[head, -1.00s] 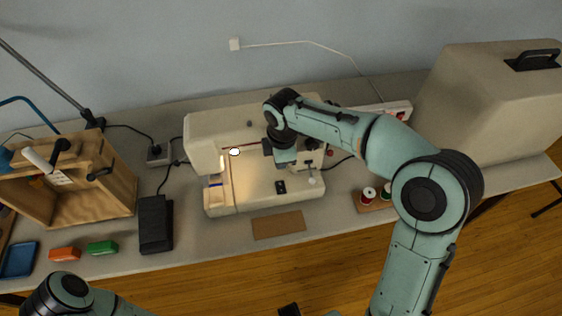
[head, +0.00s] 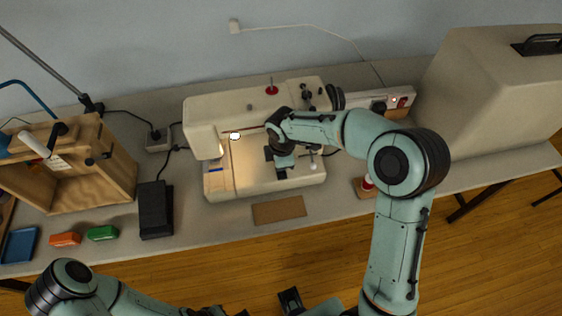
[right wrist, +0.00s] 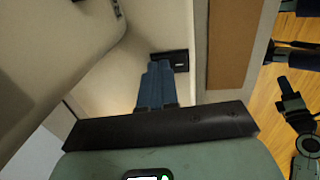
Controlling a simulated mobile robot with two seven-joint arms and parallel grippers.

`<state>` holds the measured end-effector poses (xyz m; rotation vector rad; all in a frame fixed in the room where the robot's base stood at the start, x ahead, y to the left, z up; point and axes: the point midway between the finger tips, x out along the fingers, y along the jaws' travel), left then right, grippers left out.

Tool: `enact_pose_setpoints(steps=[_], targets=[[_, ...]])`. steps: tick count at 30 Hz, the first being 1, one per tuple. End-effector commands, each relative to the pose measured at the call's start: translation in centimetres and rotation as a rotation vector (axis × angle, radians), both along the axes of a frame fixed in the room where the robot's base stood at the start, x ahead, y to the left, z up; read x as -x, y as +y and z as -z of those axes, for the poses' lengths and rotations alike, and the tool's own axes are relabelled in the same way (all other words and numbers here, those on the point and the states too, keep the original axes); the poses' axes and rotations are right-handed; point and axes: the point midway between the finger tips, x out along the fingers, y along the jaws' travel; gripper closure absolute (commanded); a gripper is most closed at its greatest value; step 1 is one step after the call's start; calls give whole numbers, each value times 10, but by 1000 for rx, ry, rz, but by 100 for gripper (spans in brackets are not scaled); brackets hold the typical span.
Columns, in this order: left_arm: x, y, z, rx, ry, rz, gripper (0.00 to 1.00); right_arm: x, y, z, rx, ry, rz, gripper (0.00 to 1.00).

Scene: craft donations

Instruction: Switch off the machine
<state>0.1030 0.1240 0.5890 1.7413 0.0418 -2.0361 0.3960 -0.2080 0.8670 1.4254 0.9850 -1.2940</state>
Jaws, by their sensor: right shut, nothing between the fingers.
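The machine is a cream sewing machine (head: 215,115) on the table against the wall, with its lamp glowing at the needle end. My right gripper (head: 279,171) is in front of its lower right part in the head view. In the right wrist view, the blue fingers (right wrist: 156,85) are shut with nothing between them. Their tips overlap a small black switch plate (right wrist: 181,60) on the machine's pale face; I cannot tell whether they touch it. The gripper hides the switch in the head view.
A black foot pedal (head: 155,210) and a wooden box (head: 105,175) stand left of the machine. A brown mat (head: 279,210) lies before it.

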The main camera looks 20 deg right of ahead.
Motion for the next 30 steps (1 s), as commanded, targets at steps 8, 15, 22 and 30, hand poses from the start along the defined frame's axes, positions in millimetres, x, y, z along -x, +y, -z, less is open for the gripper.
enact_pose_setpoints(steps=[8, 15, 22, 30], targets=[[0, 0, 0, 0, 0, 0, 100, -2, -1, 6, 0, 4, 0, 100], [1, 0, 2, 0, 1, 0, 100, 3, 0, 7, -1, 7, 0, 100], [3, 0, 7, 0, 3, 0, 100, 14, 3, 6, -1, 12, 0, 100], [3, 0, 7, 0, 3, 0, 100, 15, 4, 3, -1, 8, 0, 100]])
